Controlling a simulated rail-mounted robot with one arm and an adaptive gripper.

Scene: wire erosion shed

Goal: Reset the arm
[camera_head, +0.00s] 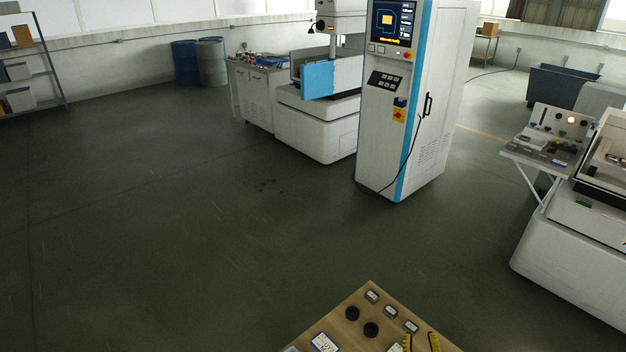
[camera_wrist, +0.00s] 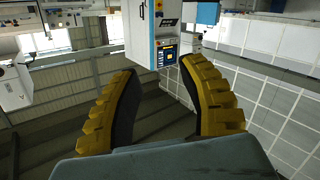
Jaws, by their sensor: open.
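My gripper (camera_wrist: 158,100) shows in the wrist view with its two yellow ribbed fingers spread apart. It is open and nothing is between the fingers. The wrist view is upside down, with the white control cabinet hanging from the top edge beyond the fingertips. In the head view, yellow finger tips (camera_head: 421,343) show at the bottom edge, in front of a wooden board (camera_head: 345,325). The rest of my arm is out of the head view.
The wooden board carries dark round pieces and small labelled blocks. A tall white and blue control cabinet (camera_head: 421,100) stands at centre right, beside a white machine (camera_head: 318,130). Another machine (camera_head: 575,245) stands at right. Blue (camera_head: 186,62) and grey (camera_head: 212,62) drums stand behind. The left floor is clear.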

